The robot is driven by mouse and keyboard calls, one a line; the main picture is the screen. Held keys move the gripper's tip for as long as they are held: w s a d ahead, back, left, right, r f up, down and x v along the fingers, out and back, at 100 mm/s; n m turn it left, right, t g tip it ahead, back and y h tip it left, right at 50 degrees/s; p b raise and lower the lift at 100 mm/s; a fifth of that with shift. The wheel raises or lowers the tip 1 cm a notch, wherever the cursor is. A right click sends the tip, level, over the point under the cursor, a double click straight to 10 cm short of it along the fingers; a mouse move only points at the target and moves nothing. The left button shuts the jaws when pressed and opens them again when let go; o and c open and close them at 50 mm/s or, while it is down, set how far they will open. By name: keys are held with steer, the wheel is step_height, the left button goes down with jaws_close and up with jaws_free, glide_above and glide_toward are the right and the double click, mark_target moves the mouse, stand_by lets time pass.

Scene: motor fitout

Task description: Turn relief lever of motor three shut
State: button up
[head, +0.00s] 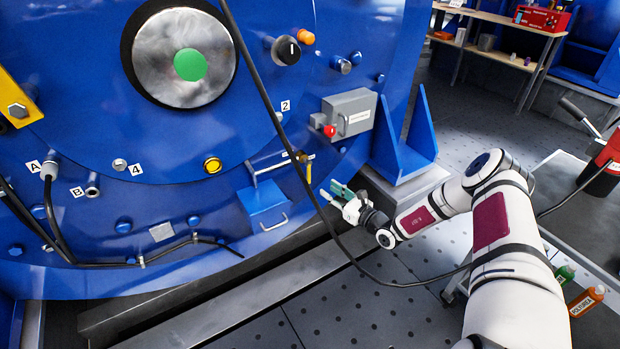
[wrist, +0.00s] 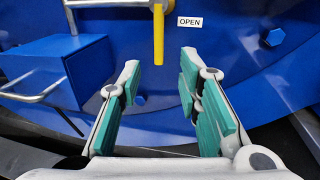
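The yellow relief lever (wrist: 158,38) hangs straight down from a valve on a metal pipe (wrist: 95,3), with an OPEN label (wrist: 190,21) to its right. In the head view the small yellow valve (head: 302,157) sits at the end of the pipe, low on the blue motor housing (head: 180,210). My gripper (wrist: 160,76) is open and empty. Its green-padded fingers are spread apart below the lever, one to each side of its line, and do not touch it. In the head view my gripper (head: 336,193) is just below and right of the valve.
A blue box with a bar handle (head: 263,207) is left of my gripper; it also fills the wrist view's left (wrist: 60,70). A black cable (head: 315,205) hangs across the front. A grey switch box with a red knob (head: 350,113) and a blue bracket (head: 405,150) are nearby.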

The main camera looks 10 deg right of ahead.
mark_target(308, 176)
steer(key=b+x, duration=0.3)
steer(key=x, duration=0.8)
steer(key=shift+a, duration=0.15)
jaws_close()
